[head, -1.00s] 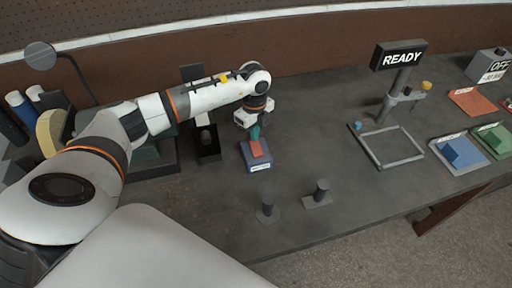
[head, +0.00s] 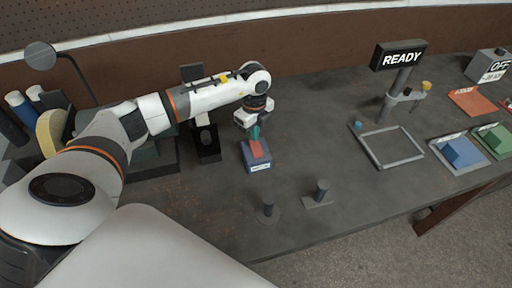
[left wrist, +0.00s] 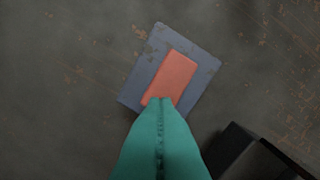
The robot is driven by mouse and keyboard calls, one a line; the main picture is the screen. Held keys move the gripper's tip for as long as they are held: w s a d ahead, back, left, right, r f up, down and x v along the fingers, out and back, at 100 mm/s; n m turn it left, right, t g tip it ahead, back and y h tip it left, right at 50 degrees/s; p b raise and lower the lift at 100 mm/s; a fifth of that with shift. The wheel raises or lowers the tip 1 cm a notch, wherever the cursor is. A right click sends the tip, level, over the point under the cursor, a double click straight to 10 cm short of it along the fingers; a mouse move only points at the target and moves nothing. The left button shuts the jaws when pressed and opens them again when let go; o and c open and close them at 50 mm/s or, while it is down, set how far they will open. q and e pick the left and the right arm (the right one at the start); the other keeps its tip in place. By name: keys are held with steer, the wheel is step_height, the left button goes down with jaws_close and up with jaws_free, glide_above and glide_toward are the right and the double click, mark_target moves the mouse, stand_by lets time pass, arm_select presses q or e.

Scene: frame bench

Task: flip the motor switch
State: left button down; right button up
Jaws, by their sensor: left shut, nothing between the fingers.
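The motor switch (head: 262,164) is a blue-grey box with a red-orange rocker (head: 256,148) on top and a white label on its front, standing on the bench. My left gripper (head: 255,132) is shut and empty, pointing down at the rocker's far end. In the left wrist view its teal fingertips (left wrist: 160,101) overlap the near end of the orange rocker (left wrist: 172,76), on the blue-grey switch box (left wrist: 203,62). I cannot tell whether the tips touch it. My right gripper is not in view.
A black stand (head: 207,143) is just left of the switch. Two short dark posts (head: 268,208) (head: 321,190) stand in front. A READY sign (head: 400,57), a grey square frame (head: 390,160) and blue and green trays (head: 462,168) (head: 504,154) are right. An OFF box (head: 487,65) stands far right.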

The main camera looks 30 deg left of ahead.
mark_target(255, 143)
arm_select(q)
steer(key=shift+f+b, duration=0.7)
steer(key=shift+f, duration=0.35)
stand_by(0.4)
steer(key=shift+r+p, duration=2.55)
steer(key=shift+r, duration=1.05)
steer(key=shift+f, duration=0.15)
